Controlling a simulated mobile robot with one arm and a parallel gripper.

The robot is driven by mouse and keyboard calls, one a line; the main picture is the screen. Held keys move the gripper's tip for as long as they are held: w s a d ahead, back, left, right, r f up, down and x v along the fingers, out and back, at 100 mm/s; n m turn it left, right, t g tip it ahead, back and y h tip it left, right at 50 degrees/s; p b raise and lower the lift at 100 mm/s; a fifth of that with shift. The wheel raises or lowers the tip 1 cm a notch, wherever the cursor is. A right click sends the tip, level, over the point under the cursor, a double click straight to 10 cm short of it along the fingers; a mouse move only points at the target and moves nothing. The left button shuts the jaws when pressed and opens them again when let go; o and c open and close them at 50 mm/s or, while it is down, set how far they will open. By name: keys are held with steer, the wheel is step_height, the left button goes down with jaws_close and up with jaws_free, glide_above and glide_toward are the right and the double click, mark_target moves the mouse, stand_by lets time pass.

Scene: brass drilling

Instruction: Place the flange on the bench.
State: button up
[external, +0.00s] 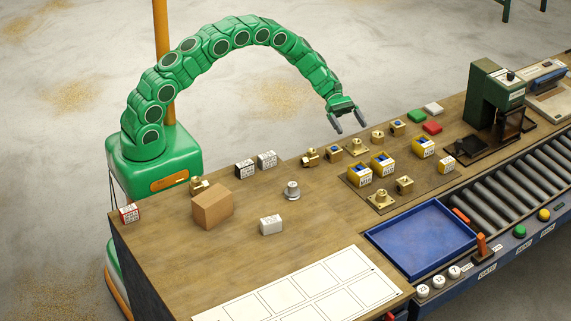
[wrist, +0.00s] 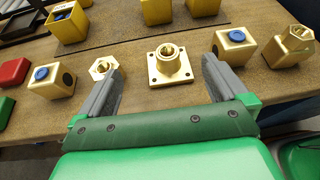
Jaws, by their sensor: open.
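A brass flange (external: 356,148) with a square, holed base and a round collar stands upright on the bench (external: 262,207) near its back edge. In the wrist view the flange (wrist: 169,66) lies between and just beyond my fingertips. My gripper (external: 350,125) is open and empty, pointing down above and behind the flange, apart from it. Both grey fingers show in the wrist view (wrist: 160,76). A second, similar brass flange (external: 381,200) stands on the dark mat (external: 419,196) nearer the blue tray.
Blue-capped brass cubes (external: 334,152) and a hex fitting (external: 377,137) flank the near flange closely. Yellow boxes (external: 382,164) stand on the mat. A blue tray (external: 421,236), a cardboard box (external: 212,205) and a grey cone-shaped part (external: 291,191) are also there. The bench's middle has free room.

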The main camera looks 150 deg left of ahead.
steer(key=w+r+n+g+y, duration=0.2)
steer(key=w+r+n+y, duration=0.55)
steer(key=w+r, duration=1.1)
steer(key=w+d+r+n+g+y, duration=0.1)
steer(key=w+d+r+n+g, duration=0.1)
steer(key=w+d+r+n, duration=0.4)
steer(key=w+d+r+n+g+y, duration=0.1)
steer(key=d+r+n, duration=0.2)
steer(key=d+n, duration=0.55)
steer(key=s+d+f+n+g+h, duration=0.1)
steer(key=s+d+n+g+h, duration=0.3)
steer(key=d, duration=1.1)
steer(key=s+d+n+g+y, duration=0.1)
steer(key=s+d+n, duration=0.55)
steer(key=d, duration=0.95)
steer(key=s+d+f+n+g+h, duration=0.2)
steer(key=s+d, duration=1)
steer(key=s+d+f+n+g+h, duration=0.1)
steer(key=s+d+n+g+h, duration=0.1)
steer(key=s+d, duration=1)
steer(key=shift+s+d+f+g+h, duration=0.2)
steer(key=shift+s+f+g+h, duration=0.2)
steer(key=shift+g+h, duration=0.25)
